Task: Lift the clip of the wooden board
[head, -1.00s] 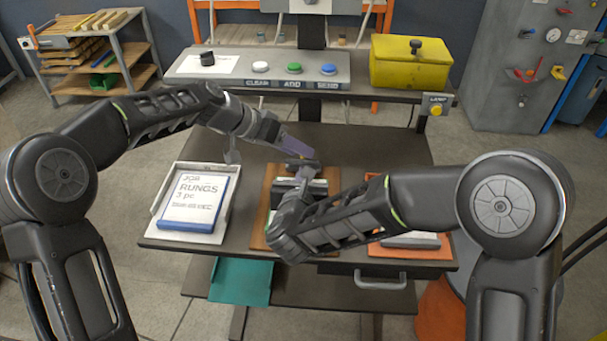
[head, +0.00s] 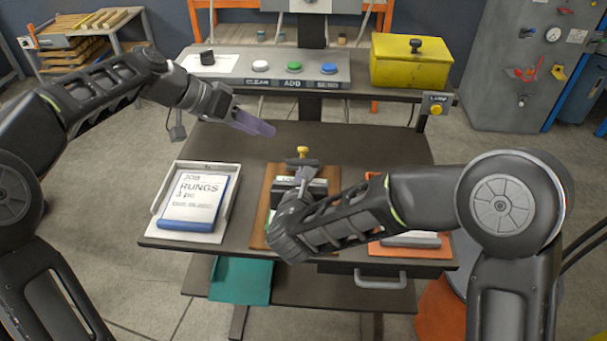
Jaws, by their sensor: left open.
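The wooden board (head: 268,200) lies on the dark table, partly covered by my right forearm. Its clip is a dark bar (head: 317,187) across the board, with a brass-coloured handle (head: 302,161) standing at its far side. Pale and green bits show beneath the bar, mostly hidden. My left gripper (head: 256,126) is open and empty, above the far part of the table, to the left of and beyond the handle, apart from it.
A tray with a job card (head: 192,202) is left of the board, an orange tray (head: 375,248) right of it. A raised shelf behind holds a button panel (head: 290,83) and a yellow box (head: 409,63). The table's far middle is clear.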

